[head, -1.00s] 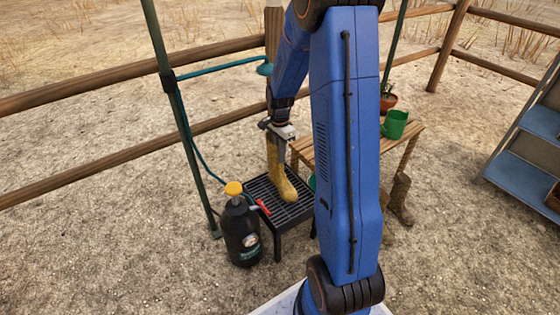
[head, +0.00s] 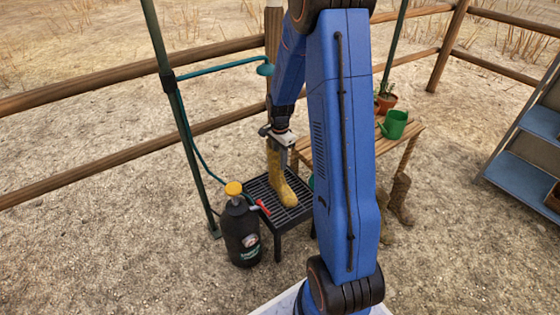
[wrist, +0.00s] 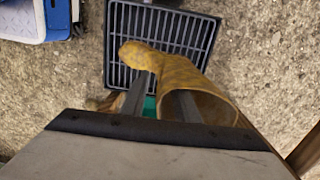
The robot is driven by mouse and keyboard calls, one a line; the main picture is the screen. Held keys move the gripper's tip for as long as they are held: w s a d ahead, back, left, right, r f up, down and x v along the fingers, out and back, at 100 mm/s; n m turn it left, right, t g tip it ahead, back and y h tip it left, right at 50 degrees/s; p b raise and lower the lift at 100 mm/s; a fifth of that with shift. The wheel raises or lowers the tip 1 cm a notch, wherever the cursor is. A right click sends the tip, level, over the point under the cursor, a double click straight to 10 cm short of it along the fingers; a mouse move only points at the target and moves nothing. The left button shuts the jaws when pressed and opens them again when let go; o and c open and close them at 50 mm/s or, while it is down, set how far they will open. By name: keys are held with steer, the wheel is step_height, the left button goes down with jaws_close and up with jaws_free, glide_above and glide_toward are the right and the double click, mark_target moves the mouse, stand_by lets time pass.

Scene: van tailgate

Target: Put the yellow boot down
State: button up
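The yellow boot (head: 278,172) stands upright over the black slatted grate stand (head: 262,188), with its toe toward the front right. It is very close to the slats or on them; I cannot tell which. My gripper (head: 283,147) is at the top of the boot's shaft and appears shut on it. In the wrist view, the fingers (wrist: 160,98) are at the shaft of the boot (wrist: 180,72), beside its open top. The grate (wrist: 180,32) lies beneath. Part of the hold is hidden.
A black sprayer bottle with a yellow cap (head: 241,230) stands at the stand's front left. A wooden bench (head: 413,137) with a green watering can (head: 394,124) is to the right. Brown boots (head: 399,195) stand by it. A green pole (head: 180,120) rises on the left.

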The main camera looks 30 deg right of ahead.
step_height(320, 180, up, 12)
steer(key=s+a+r+n+t, duration=0.1)
steer(key=s+a+r+n, duration=0.4)
steer(key=r, duration=0.3)
steer(key=s+a+r+n+t, duration=0.1)
steer(key=s+a+r+n, duration=0.1)
steer(key=s, duration=0.6)
steer(key=s+a+r+n+t, duration=0.1)
steer(key=s+a+r+n, duration=0.2)
steer(key=s+a+n, duration=0.2)
steer(key=s+a+r+n+t, duration=0.2)
steer(key=s+n, duration=0.3)
steer(key=s, duration=0.7)
steer(key=shift+a+r, duration=0.25)
steer(key=shift+a, duration=0.65)
